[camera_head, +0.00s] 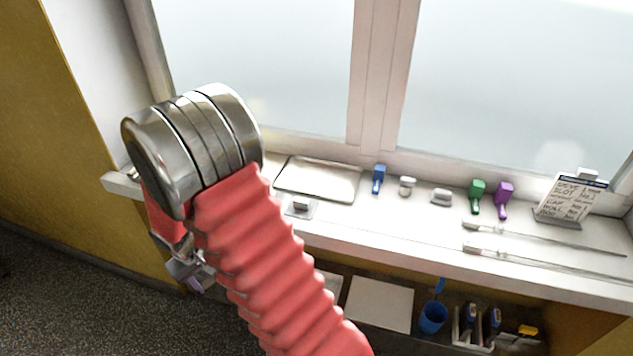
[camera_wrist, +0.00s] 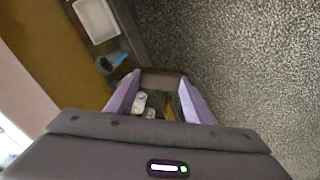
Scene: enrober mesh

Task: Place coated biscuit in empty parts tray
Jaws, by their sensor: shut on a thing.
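My gripper (camera_wrist: 161,84) is shut on a dark brown block, which looks like the coated biscuit (camera_wrist: 163,76), held between the tips of its two lilac fingers. In the head view my gripper (camera_head: 194,277) hangs at the lower left, below the windowsill; the biscuit cannot be made out there. A shallow, empty, pale metal tray (camera_head: 318,181) lies on the sill, up and right of my gripper. A flat white tray or board (camera_head: 379,306) is on the shelf below. I cannot tell which is the parts tray. A white tray (camera_wrist: 98,19) shows in the wrist view.
The sill (camera_head: 390,235) carries a small plate (camera_head: 300,206), blue (camera_head: 378,179), green (camera_head: 477,196) and purple (camera_head: 503,200) tools, two brushes and a sign (camera_head: 570,198). A blue cup (camera_head: 432,317) stands on the low shelf. The speckled floor (camera_head: 90,300) is clear.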

